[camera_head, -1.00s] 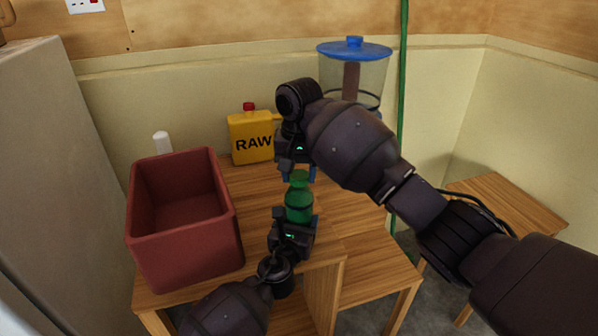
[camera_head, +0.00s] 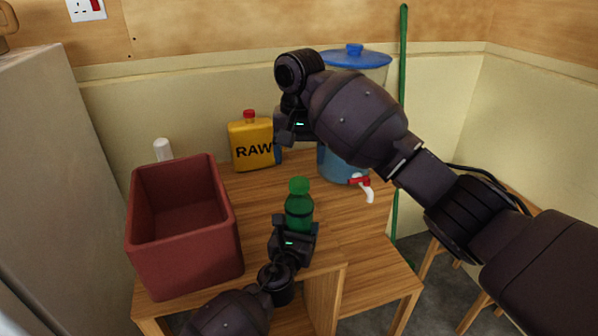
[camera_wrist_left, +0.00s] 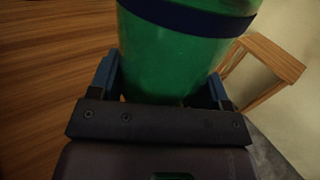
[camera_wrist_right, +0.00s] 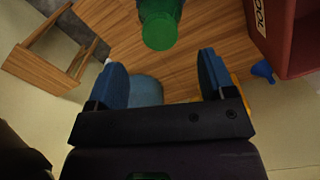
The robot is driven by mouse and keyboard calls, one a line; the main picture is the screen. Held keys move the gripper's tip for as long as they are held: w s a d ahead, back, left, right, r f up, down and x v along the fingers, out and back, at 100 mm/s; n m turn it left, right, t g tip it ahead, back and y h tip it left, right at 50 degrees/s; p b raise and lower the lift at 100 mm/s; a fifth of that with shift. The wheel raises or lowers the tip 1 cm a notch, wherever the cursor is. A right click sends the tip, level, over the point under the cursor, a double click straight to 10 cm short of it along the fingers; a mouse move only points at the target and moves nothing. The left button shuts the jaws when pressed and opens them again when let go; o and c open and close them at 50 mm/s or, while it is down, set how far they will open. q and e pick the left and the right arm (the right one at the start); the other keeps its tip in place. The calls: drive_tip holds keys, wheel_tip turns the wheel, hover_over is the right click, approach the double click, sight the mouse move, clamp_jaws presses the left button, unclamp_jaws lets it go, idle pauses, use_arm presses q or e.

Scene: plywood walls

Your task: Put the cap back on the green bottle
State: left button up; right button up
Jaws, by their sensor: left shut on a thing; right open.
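The green bottle (camera_head: 299,212) stands upright above the wooden table, and its body also fills the left wrist view (camera_wrist_left: 185,55). A green cap (camera_head: 299,185) sits on the bottle's top; the right wrist view shows it from above (camera_wrist_right: 160,31). Whether it is fully screwed down cannot be told. My left gripper (camera_head: 297,229) is shut around the bottle's lower body. My right gripper (camera_head: 287,141) is above and behind the bottle, apart from the cap. In the right wrist view its blue fingers (camera_wrist_right: 161,63) are open with nothing between them.
A red crate (camera_head: 185,262) stands left of the bottle. A yellow RAW jug (camera_head: 252,143) and a blue-lidded dispenser (camera_head: 343,165) with a red-and-white tap (camera_head: 365,187) stand behind. A white bottle (camera_head: 162,149) is behind the crate. The tabletop (camera_head: 255,205) between is clear.

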drive_tip(key=shift+r, duration=2.75)
use_arm(q)
drive_tip(key=o, duration=1.8)
drive_tip(key=shift+s+a, duration=0.15)
drive_tip(key=shift+s, duration=0.25)
drive_tip(key=p+v, duration=0.2)
drive_tip(key=v, duration=0.6)
drive_tip(key=shift+s+a+r, duration=0.1)
drive_tip(key=shift+s, duration=0.2)
drive_tip(key=shift+s+a, duration=0.15)
drive_tip(key=shift+s, duration=0.5)
use_arm(e)
wheel_tip(320, 180, up, 7)
drive_tip(key=s, duration=0.1)
drive_tip(key=shift+f+t, duration=0.2)
drive_tip(key=shift+t, duration=0.2)
drive_tip(key=shift+s, duration=0.15)
